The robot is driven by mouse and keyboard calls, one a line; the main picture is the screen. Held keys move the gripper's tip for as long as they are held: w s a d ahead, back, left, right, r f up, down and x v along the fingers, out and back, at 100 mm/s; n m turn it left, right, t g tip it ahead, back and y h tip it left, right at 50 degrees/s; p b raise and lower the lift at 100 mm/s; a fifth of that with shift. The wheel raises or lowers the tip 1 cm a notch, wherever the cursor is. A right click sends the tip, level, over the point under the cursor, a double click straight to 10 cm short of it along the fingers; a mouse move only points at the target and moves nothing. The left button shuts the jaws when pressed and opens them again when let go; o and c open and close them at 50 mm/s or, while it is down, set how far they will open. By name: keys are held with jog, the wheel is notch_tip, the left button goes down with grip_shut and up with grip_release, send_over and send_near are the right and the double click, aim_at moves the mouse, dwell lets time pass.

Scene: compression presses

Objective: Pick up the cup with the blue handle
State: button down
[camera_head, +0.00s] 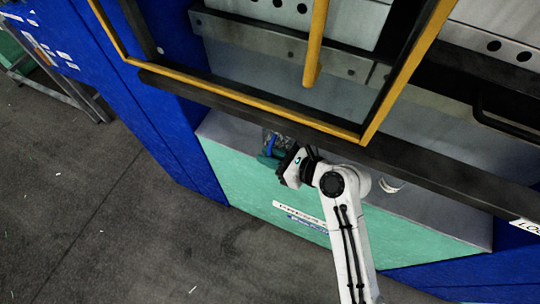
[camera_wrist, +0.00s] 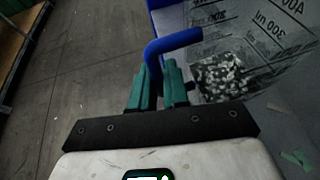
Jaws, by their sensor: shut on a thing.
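The cup (camera_wrist: 260,45) is clear, with dark measuring marks such as "300 ml", and has a blue handle (camera_wrist: 172,42). Grey and white granules lie inside it. In the wrist view my gripper (camera_wrist: 155,84) has its green fingers shut on the blue handle, one on each side. In the head view the cup (camera_head: 279,137) is small and partly hidden behind my gripper (camera_head: 274,158), at the left end of the press ledge. I cannot tell whether its base touches the ledge.
The press has a yellow-edged guard frame (camera_head: 240,98) and a dark bar just above my gripper. The ledge (camera_head: 228,132) has a pale green front. A small pale round thing (camera_head: 392,186) lies right of my arm. Blue panels (camera_head: 150,125) and open floor (camera_head: 90,215) are at left.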

jog(key=shift+r, duration=1.1)
jog(key=s+d, duration=0.4)
jog(key=d, duration=0.4)
jog(key=s+d, duration=0.4)
jog(key=d, duration=0.4)
jog(key=shift+b, duration=0.3)
jog(key=shift+s, duration=0.15)
jog(key=shift+s+f, duration=0.1)
